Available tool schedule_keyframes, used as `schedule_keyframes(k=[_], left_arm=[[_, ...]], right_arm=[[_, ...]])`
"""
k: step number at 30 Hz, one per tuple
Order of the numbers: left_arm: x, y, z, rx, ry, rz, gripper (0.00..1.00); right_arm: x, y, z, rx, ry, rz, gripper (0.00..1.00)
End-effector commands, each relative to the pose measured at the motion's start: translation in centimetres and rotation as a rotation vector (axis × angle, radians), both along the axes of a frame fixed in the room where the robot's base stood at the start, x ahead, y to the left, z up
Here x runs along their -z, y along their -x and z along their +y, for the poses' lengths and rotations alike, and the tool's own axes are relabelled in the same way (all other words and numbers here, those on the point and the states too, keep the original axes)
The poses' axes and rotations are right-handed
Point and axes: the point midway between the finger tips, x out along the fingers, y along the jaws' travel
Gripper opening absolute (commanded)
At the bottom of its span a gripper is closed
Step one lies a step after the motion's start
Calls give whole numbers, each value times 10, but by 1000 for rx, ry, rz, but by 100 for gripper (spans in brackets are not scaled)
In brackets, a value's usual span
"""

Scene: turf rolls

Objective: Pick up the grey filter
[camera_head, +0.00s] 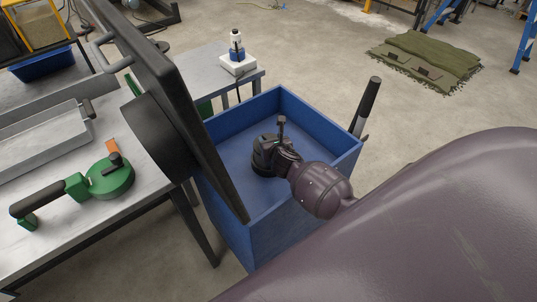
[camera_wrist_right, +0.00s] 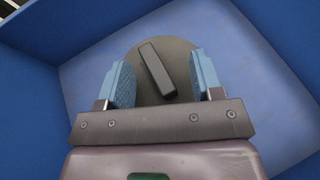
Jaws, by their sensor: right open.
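The grey filter (camera_wrist_right: 179,60) appears as a dark grey round disc with a raised bar handle, lying on the floor of a blue bin (camera_head: 329,128). My right gripper (camera_wrist_right: 159,64) is open above it, with one blue-padded finger on each side of the bar handle. The fingers look apart from the bar; I cannot tell how far above the disc they are. In the head view my right gripper (camera_head: 268,150) reaches down inside the bin and hides most of the disc. My left gripper is not in view.
Blue bin walls surround my right gripper. A large dark panel (camera_head: 165,75) with a grey handle stands at the bin's left. A metal table (camera_head: 88,235) at left bears a green tool (camera_head: 110,178). A green mat (camera_head: 425,60) lies on the floor at back right.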

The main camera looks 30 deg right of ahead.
Motion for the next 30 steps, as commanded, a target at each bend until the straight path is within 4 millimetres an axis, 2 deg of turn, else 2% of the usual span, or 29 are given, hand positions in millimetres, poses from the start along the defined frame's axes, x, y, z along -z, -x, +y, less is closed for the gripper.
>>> schedule_keyframes(k=[2, 14, 26, 30], left_arm=[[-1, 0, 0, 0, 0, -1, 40], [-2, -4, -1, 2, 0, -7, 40], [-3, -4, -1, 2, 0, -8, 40], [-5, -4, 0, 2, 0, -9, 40]], right_arm=[[0, 0, 0, 0, 0, 0, 60], [0, 1, 0, 0, 0, 0, 0], [0, 1, 0, 1, 0, 0, 0], [-6, 0, -1, 1, 2, -1, 0]])
